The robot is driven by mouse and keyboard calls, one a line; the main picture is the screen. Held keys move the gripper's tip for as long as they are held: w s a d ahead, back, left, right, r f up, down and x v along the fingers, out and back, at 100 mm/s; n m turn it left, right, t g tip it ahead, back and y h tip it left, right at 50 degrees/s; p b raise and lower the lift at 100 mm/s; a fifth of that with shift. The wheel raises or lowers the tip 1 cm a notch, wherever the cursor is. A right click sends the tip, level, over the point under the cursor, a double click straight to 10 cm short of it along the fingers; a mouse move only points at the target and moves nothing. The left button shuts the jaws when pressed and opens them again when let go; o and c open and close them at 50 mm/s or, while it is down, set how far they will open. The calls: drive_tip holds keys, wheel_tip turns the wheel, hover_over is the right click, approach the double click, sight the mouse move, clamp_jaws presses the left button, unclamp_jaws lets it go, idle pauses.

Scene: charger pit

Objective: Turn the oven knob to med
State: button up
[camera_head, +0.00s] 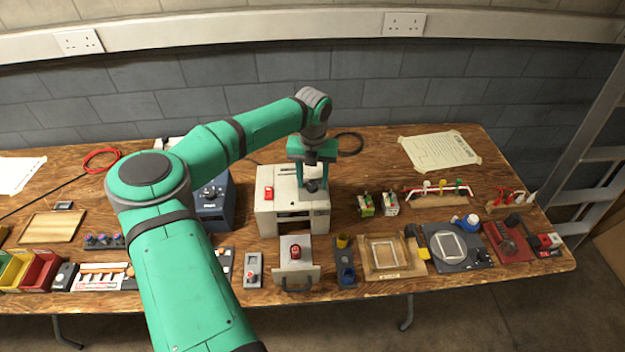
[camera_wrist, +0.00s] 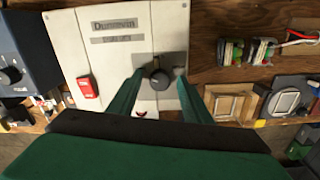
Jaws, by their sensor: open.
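The oven (camera_head: 268,218) is a white box in the middle of the bench, and its top panel (camera_wrist: 90,60) fills much of the wrist view. A dark round knob (camera_wrist: 158,75) sits on a grey plate on that panel. In the head view the knob (camera_head: 312,186) is partly covered by my gripper (camera_head: 314,178). In the wrist view my gripper (camera_wrist: 160,84) is open, with one green finger on each side of the knob. I cannot tell whether the fingers touch it. I cannot read any setting marks around the knob.
A red switch (camera_wrist: 87,88) is on the same panel, left of the knob. A blue box (camera_head: 215,205) with a dial stands left of the oven. Small terminal blocks (camera_head: 377,203) stand to the right.

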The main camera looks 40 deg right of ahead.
drive_tip(key=c, duration=1.1)
drive_tip(key=shift+o, duration=0.2)
drive_tip(key=shift+m, duration=0.3)
drive_tip(key=m, duration=0.5)
drive_tip(key=shift+d, duration=0.1)
drive_tip(key=m, duration=0.6)
drive_tip(key=o, duration=1.1)
drive_tip(key=shift+c, duration=0.2)
